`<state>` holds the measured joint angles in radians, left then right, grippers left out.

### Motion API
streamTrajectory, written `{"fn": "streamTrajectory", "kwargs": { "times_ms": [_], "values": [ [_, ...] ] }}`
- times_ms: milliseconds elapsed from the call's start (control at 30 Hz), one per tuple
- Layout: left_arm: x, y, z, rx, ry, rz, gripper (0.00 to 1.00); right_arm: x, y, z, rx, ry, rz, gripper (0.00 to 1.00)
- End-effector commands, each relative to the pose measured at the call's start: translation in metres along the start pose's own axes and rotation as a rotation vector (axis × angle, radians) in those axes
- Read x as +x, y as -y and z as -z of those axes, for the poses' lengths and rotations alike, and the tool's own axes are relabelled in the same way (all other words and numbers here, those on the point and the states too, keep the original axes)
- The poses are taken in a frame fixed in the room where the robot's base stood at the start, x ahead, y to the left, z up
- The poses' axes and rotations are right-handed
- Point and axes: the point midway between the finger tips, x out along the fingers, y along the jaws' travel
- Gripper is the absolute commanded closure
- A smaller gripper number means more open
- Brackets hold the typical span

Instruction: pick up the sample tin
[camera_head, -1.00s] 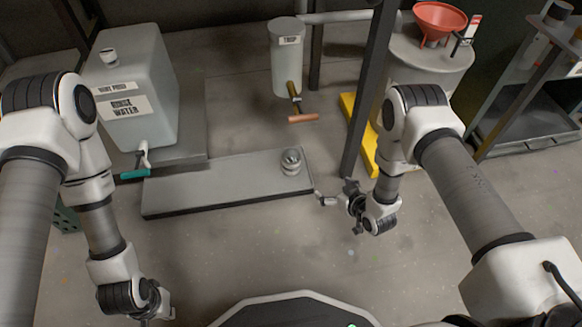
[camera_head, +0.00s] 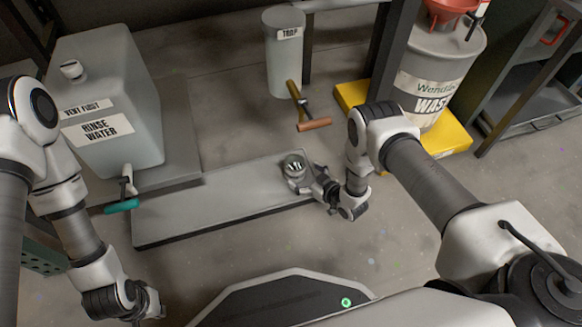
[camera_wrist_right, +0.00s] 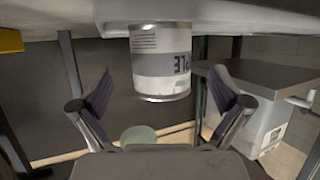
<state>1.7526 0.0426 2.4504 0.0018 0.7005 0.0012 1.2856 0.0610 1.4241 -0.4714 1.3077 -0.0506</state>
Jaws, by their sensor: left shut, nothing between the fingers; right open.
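The sample tin (camera_head: 295,166), a small grey can, stands upright near the right end of the low grey slab. My right gripper (camera_head: 311,182) is at the tin's right side with its fingers open. The right wrist view is upside down; it shows the tin (camera_wrist_right: 161,65) with a pale label, framed between the two spread fingers. Neither finger visibly touches it, and I cannot tell how far the tin is inside them. My left gripper (camera_head: 146,304) is low at the left, shut and empty, far from the tin.
The grey slab (camera_head: 190,217) is otherwise bare. A rinse water tank (camera_head: 105,100) with a teal tap handle (camera_head: 121,206) stands left. A dark post and a waste drum (camera_head: 437,70) stand right.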

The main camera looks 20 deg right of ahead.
Motion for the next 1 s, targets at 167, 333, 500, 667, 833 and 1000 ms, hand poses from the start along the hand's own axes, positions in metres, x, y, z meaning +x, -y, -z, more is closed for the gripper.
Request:
{"fn": "streamTrajectory", "kwargs": {
  "times_ms": [167,333,500,667,833,1000],
  "values": [
    [0.035,0.001,0.002,-0.006,-0.004,0.001,1.00,0.035,0.002,-0.008,-0.002,-0.004,0.000,0.00],
    [0.041,0.001,0.002,-0.009,-0.006,0.001,1.00,0.051,0.002,-0.002,-0.001,-0.002,0.000,0.00],
    [0.038,0.001,0.003,-0.009,-0.007,0.001,1.00,0.051,0.001,0.000,0.000,-0.001,0.000,0.00],
    [0.038,0.001,0.003,-0.009,-0.007,0.001,1.00,0.050,0.001,0.000,0.000,-0.001,0.000,0.53],
    [0.039,0.001,0.003,-0.009,-0.007,0.001,1.00,0.050,0.001,0.000,0.000,-0.001,0.000,0.65],
    [0.039,0.001,0.002,-0.009,-0.006,0.001,1.00,0.050,0.001,0.000,0.000,0.000,0.000,0.65]
  ]
}}
